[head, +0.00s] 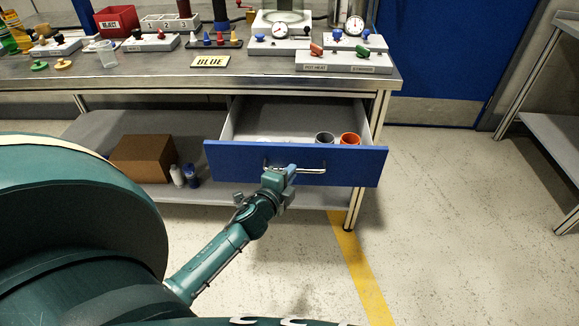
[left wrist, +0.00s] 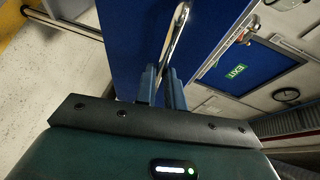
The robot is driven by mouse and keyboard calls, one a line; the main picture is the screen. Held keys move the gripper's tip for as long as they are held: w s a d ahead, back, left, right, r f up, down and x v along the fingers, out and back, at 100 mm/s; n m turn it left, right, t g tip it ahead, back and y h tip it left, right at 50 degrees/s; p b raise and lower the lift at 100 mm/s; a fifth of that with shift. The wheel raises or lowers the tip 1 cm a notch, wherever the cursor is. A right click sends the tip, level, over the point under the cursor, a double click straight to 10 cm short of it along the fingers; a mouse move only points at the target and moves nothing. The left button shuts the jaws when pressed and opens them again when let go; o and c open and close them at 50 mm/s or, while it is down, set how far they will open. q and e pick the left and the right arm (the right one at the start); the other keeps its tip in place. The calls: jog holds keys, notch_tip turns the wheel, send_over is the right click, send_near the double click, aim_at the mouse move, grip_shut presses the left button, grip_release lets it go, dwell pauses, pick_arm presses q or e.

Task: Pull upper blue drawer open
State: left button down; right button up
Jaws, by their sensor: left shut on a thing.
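The blue drawer (head: 345,168) under the workbench stands pulled out, its grey inside showing from above. Its silver bar handle (head: 312,170) runs across the blue front. My left gripper (head: 289,171) is at the left part of the handle. In the left wrist view, the two fingers of the left gripper (left wrist: 162,88) are shut on the handle (left wrist: 177,35), in front of the blue drawer front (left wrist: 130,40). My right gripper is not in view.
A cardboard box (head: 143,158) and small bottles stand on the lower shelf. The floor (head: 450,200) right of the drawer is clear.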

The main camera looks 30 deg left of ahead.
pick_arm(q)
jog(key=shift+s+d, duration=0.3)
jog(key=shift+s, duration=0.15)
jog(key=c, duration=1.5)
grip_release()
jog(key=v, duration=1.3)
jog(key=shift+s, duration=0.1)
